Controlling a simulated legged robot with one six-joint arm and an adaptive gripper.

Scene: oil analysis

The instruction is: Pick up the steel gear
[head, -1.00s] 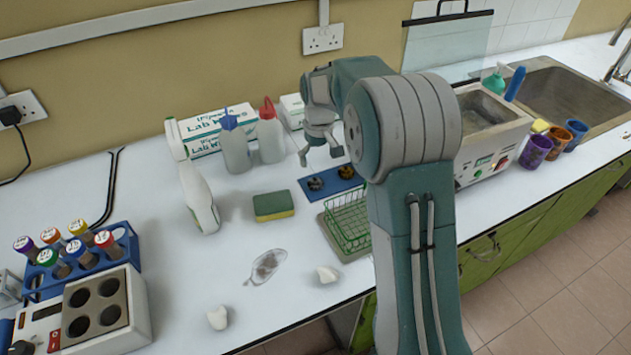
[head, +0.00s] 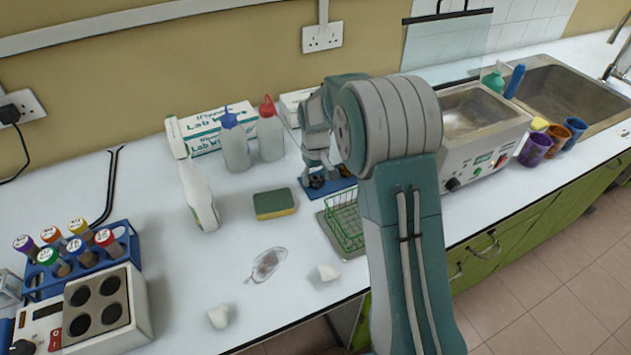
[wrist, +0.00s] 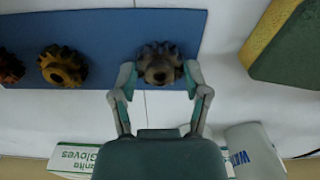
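The steel gear (wrist: 160,62) is dark grey-brown and sits on the blue mat (wrist: 110,22) near its end in the wrist view. My gripper (wrist: 160,76) is open, with one finger on each side of the gear. The fingertips look close to its sides, but I cannot tell whether they touch. A brass-coloured gear (wrist: 63,66) and a reddish-brown gear (wrist: 10,66) lie in a row beside it on the mat. In the head view my gripper (head: 316,180) is down at the mat (head: 342,184) and hides most of the gears.
A green-yellow sponge (head: 273,204) lies left of the mat. A green wire basket (head: 345,228) stands in front of it. A heated bath (head: 484,130) is to the right.

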